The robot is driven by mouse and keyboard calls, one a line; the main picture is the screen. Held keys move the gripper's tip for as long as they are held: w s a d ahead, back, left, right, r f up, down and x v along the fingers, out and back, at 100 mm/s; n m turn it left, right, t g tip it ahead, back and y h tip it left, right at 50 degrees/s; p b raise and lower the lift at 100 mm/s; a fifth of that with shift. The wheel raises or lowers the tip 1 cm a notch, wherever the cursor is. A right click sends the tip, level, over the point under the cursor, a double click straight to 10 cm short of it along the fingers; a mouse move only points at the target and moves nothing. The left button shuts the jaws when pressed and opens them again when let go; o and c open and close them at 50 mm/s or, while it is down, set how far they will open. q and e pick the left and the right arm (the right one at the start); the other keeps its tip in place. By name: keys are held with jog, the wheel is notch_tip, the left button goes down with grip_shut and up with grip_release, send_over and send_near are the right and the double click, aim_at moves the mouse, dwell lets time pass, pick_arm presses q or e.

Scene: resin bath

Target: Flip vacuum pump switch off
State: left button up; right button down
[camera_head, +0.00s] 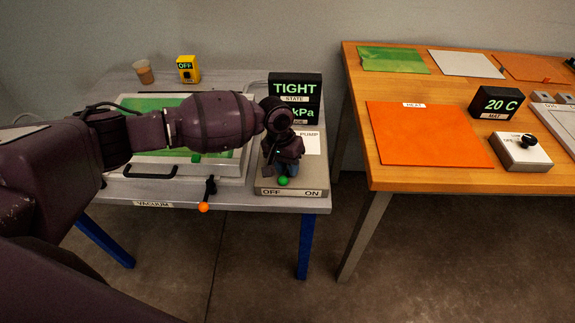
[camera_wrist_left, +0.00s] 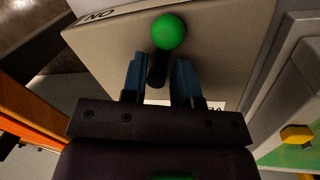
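The vacuum pump switch is a black lever (camera_wrist_left: 157,68) with a green ball knob (camera_head: 282,181), and the knob also shows in the left wrist view (camera_wrist_left: 169,32). It stands on the grey pump box (camera_head: 312,181), labelled OFF at front left and ON at front right. In the head view the knob appears nearer OFF; the lever's base is hidden. My left gripper (camera_wrist_left: 159,76) is over the box with its blue fingers apart, one on each side of the black stem. I cannot tell whether either finger touches it. My right gripper is not in view.
A display (camera_head: 296,88) reading TIGHT and kPa stands behind the pump box. An orange-tipped valve handle (camera_head: 204,206) sits left of the box. A framed green chamber (camera_head: 150,103) lies under my left arm. A wooden table (camera_head: 440,180) stands to the right, across a gap.

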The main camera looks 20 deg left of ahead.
pick_arm(q)
grip_shut()
jog(key=shift+a+m+p, duration=0.15)
jog(key=shift+m+p, duration=0.15)
jog(key=shift+m, duration=0.6)
jog(key=shift+w+m, duration=0.1)
jog(key=shift+m, duration=0.2)
